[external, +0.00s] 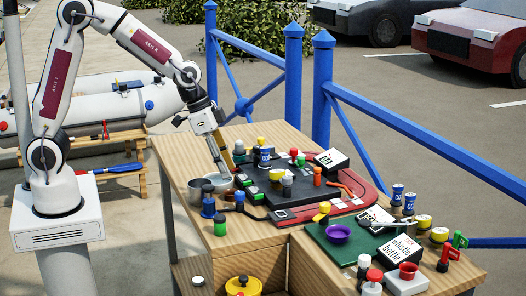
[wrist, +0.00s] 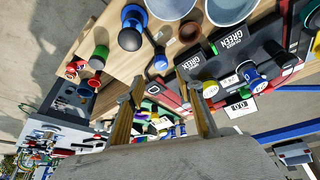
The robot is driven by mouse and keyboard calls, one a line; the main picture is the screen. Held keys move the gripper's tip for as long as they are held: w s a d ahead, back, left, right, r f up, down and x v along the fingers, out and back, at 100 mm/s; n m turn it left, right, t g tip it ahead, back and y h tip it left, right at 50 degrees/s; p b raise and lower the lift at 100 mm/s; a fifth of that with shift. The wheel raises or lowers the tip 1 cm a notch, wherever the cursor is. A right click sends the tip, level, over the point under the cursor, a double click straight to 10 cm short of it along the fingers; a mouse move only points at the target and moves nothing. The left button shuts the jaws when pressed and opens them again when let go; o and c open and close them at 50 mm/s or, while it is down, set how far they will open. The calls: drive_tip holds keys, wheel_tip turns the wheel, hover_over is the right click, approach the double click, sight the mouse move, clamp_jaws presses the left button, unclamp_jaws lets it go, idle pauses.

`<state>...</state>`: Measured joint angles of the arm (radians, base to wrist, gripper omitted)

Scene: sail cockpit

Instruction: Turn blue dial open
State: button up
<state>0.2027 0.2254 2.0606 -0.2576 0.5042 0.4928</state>
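My gripper (external: 221,165) points down over the left part of the wooden table, close to the metal bowls. In the wrist view my gripper (wrist: 160,80) has its two fingers apart, with nothing held between them. A blue knob with a dark top (external: 208,206) stands at the table's left side, and it shows upper left in the wrist view (wrist: 131,36). A smaller blue knob (external: 239,197) is to its right, beyond the fingertips in the wrist view (wrist: 160,62). Neither is touched. I cannot tell which is the dial, or its setting.
Metal bowls (external: 200,191) stand close to the gripper. A green knob (external: 220,225) is near the left edge. A dark panel (external: 293,208) with several coloured knobs and cans fills the middle. A green board (external: 325,247) lies at right, with a purple bowl (external: 337,233).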

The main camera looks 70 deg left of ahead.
sight(240, 192)
drive_tip(key=shift+w, duration=0.1)
idle(0.5)
drive_tip(key=shift+x, duration=3.9)
clamp_jaws()
